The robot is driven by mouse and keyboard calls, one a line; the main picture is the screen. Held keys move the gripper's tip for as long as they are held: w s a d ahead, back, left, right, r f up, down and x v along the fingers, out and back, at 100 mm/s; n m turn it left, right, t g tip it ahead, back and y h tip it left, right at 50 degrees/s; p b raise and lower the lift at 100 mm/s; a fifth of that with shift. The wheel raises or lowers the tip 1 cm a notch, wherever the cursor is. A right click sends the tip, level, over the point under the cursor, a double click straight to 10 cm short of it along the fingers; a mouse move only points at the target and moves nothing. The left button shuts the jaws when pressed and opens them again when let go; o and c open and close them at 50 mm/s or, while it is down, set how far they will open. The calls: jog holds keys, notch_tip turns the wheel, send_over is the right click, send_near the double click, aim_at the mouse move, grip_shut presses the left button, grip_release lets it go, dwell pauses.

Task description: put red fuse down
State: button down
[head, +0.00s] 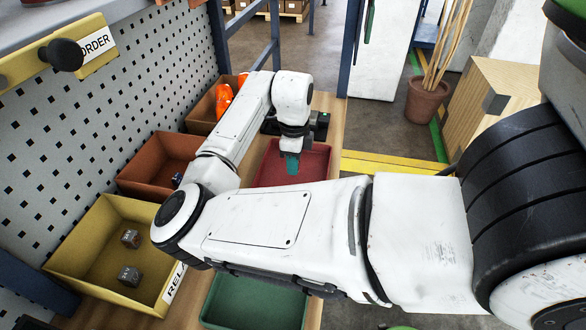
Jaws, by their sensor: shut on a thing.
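My gripper (291,164) points down over the red tray (318,164) on the wooden bench top. Its teal finger faces me. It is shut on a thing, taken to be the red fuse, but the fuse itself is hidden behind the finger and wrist. I cannot tell how high the fingertips are above the tray floor. My arm covers the near part of the red tray.
A yellow bin (92,226) at left holds two small grey blocks. An orange-brown bin (143,178) holds a dark part, and a brown bin (199,117) behind holds orange items. A green tray (251,306) is in front. A pegboard stands at left.

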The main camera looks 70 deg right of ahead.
jog(key=shift+w+d+f+p, duration=0.15)
jog(key=shift+f+p, duration=0.35)
jog(key=shift+f, duration=1.25)
jog(key=shift+f, duration=0.2)
jog(key=c, duration=1)
grip_release()
notch_tip(320, 180, up, 12)
jog(key=shift+r+b, duration=0.25)
jog(key=shift+b, duration=0.75)
